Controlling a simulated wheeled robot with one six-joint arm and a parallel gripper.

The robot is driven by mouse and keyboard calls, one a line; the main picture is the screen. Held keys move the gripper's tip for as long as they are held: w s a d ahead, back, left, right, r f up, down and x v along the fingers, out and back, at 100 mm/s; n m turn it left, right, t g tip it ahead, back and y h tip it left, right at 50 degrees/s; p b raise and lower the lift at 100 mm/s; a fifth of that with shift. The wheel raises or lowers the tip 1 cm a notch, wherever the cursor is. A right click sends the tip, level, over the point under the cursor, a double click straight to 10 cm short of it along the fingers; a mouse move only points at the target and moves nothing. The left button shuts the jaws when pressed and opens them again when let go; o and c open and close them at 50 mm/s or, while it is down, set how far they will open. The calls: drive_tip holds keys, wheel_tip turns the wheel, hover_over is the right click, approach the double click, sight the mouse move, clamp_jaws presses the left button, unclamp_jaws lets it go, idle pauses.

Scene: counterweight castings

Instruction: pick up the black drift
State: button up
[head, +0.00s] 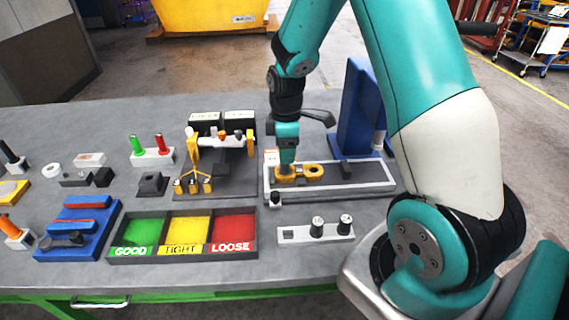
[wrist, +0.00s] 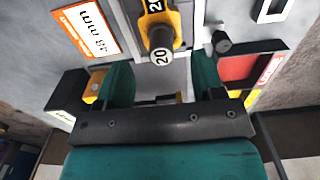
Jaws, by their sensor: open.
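A slim black peg-like tool (head: 10,152) stands in a white block at the far left edge of the head view. It looks most like the black drift, but I cannot be sure. A short black cylinder (head: 275,198) stands at the front left corner of the pale tray and also shows in the wrist view (wrist: 221,42). My gripper (head: 287,165) is well to the right of the peg, low over the tray beside a yellow casting (head: 312,171). In the wrist view my fingers (wrist: 162,80) are apart. I see nothing held between them.
The pale tray (head: 380,188) lies before a blue stand (head: 360,105). A bin marked GOOD, TIGHT and LOOSE (head: 182,258) stands at the front. Green and red handled pieces (head: 150,157), a blue fixture (head: 78,228) and an orange-handled tool (head: 9,226) crowd the left side.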

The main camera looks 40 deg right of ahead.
sight(285, 166)
wheel_tip(285, 166, down, 5)
drive_tip(key=shift+a+p, duration=0.15)
drive_tip(key=shift+p, duration=0.8)
drive_tip(key=shift+c, duration=0.3)
drive_tip(key=c, duration=1)
